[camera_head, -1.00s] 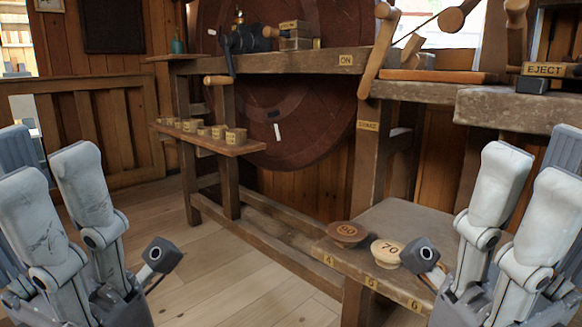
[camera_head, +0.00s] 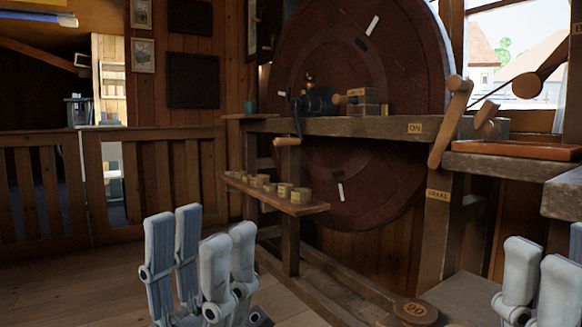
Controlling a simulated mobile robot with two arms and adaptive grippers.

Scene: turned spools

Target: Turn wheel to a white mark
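The large dark red wheel (camera_head: 420,75) stands upright behind the bench, which hides its middle. White marks show on its upper face (camera_head: 373,25) and lower face (camera_head: 340,193). Each has a small dark mark close by. A crank with a wooden handle (camera_head: 287,141) hangs at the front left of the wheel. A wooden lever (camera_head: 449,125) stands at the bench's right end, near the ON and BRAKE labels. My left gripper (camera_head: 201,235) is open and empty, low in front, away from the wheel. My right gripper (camera_head: 560,260) is open, partly cut off at the lower right.
The wooden bench (camera_head: 365,126) runs across the wheel. A lower shelf (camera_head: 310,209) holds several small wooden spools. A low table (camera_head: 465,302) bears a round piece (camera_head: 415,311) marked with a number. A wooden railing (camera_head: 170,160) stands at left. Some floor is clear at the lower left.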

